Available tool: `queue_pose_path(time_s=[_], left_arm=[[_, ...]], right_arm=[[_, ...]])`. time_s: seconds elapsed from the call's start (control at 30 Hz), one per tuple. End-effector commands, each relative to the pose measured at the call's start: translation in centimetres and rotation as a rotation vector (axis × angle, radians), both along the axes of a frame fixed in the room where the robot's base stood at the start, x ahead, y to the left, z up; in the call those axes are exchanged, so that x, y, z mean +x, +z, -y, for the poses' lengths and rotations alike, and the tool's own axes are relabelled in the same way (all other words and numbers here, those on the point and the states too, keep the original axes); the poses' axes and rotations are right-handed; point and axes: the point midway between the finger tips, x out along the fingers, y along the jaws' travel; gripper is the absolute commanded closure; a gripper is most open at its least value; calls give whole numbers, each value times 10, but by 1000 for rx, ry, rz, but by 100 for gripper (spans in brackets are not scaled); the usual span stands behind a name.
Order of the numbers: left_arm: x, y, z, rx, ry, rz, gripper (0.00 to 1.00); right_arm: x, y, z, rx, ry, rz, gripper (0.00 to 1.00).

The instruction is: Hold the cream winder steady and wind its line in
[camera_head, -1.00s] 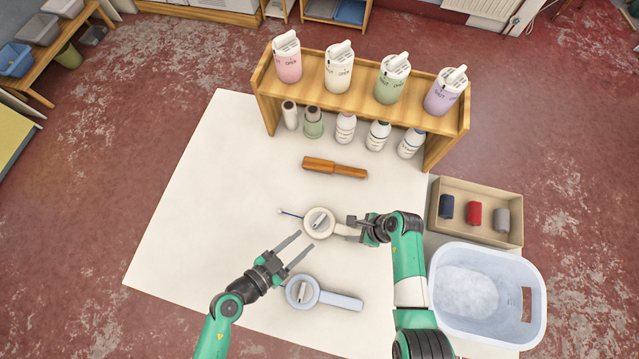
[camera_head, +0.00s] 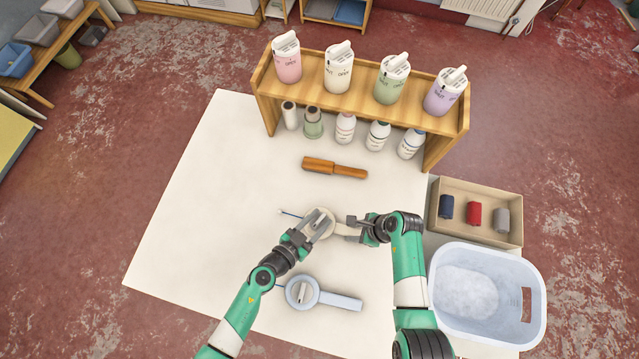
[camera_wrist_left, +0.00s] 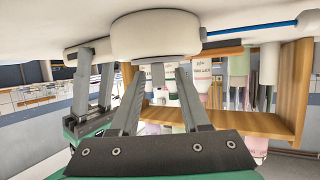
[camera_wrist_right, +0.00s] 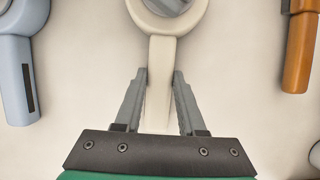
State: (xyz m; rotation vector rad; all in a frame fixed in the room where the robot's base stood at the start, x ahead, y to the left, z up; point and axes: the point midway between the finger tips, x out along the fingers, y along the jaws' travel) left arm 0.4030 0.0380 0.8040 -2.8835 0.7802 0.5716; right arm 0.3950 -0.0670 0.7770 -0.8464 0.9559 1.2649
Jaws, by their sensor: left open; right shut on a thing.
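The cream winder (camera_head: 328,222) lies on the white sheet, its round drum to the left and its handle to the right. In the right wrist view its handle (camera_wrist_right: 161,70) runs between the fingers of my right gripper (camera_wrist_right: 159,90), which is shut on it. My left gripper (camera_head: 307,226) is open at the drum, its fingers on either side of the grey knob on top, which they partly hide. In the left wrist view the fingers (camera_wrist_left: 160,85) reach to the cream drum (camera_wrist_left: 155,36). A short line with a blue part (camera_head: 291,213) sticks out left of the drum.
A pale blue winder (camera_head: 302,292) lies nearer the front, below the left arm. A wooden tool (camera_head: 335,168) lies behind. A wooden shelf (camera_head: 365,100) with bottles stands at the back.

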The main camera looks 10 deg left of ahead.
Motion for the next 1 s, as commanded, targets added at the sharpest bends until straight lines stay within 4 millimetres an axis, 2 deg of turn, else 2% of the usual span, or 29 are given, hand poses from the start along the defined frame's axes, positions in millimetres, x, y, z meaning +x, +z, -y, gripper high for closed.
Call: queue_pose_path(time_s=[0.33, 0.37, 0.6, 1.0], left_arm=[[5, -3, 3, 2, 0, 0, 54], [5, -3, 3, 2, 0, 0, 57], [5, -2, 3, 2, 1, 0, 100], [5, -3, 3, 2, -8, -3, 100]], right_arm=[[0, 0, 0, 0, 0, 0, 100], [0, 0, 0, 0, 0, 0, 100], [0, 0, 0, 0, 0, 0, 100], [0, 0, 0, 0, 0, 0, 100]])
